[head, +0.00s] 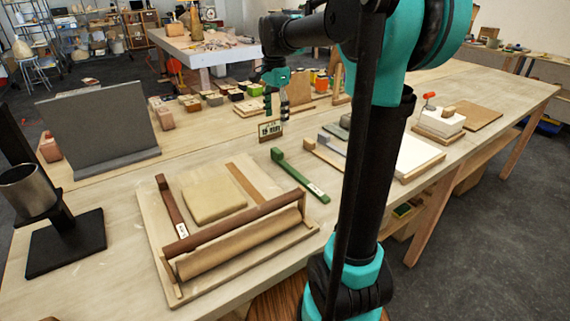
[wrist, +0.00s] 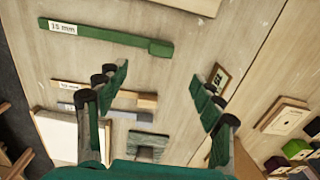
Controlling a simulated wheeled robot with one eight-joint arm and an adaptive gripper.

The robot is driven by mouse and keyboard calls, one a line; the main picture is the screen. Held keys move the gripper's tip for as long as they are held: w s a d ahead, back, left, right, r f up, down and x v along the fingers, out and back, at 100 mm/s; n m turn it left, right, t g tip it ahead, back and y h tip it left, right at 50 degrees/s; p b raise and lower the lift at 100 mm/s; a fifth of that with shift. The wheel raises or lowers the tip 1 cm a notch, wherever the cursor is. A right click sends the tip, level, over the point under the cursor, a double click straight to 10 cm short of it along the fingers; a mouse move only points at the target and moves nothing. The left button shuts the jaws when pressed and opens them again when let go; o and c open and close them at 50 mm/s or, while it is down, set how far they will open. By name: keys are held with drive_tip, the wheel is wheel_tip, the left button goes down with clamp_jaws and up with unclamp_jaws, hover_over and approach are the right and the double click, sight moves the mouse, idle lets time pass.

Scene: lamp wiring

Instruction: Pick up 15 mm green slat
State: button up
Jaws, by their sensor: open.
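The green slat (head: 305,178) lies flat on the wooden table, with a thicker block at one end and a white label at the other. In the wrist view the slat (wrist: 105,37) runs across the upper left, and its label reads 15 mm. My gripper (head: 275,105) is above the table, beyond the slat in the head view. The slat is apart from the fingers, towards the top of that view.
A small placard (head: 269,131) stands by my gripper. A wooden slat (head: 322,152) and a grey slat (head: 331,143) lie right of the green one. A board with a wooden bar (head: 240,222) is to the left. Several small blocks (head: 215,99) stand behind.

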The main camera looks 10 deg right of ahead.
hover_over(277, 150)
wheel_tip(277, 150, down, 7)
drive_tip(key=shift+s+a+f, duration=0.1)
drive_tip(key=shift+s, duration=0.05)
drive_tip(key=shift+w+f, duration=0.2)
drive_tip(key=shift+f, duration=2.4)
drive_tip(key=shift+c, duration=0.6)
drive_tip(key=c, duration=1.2)
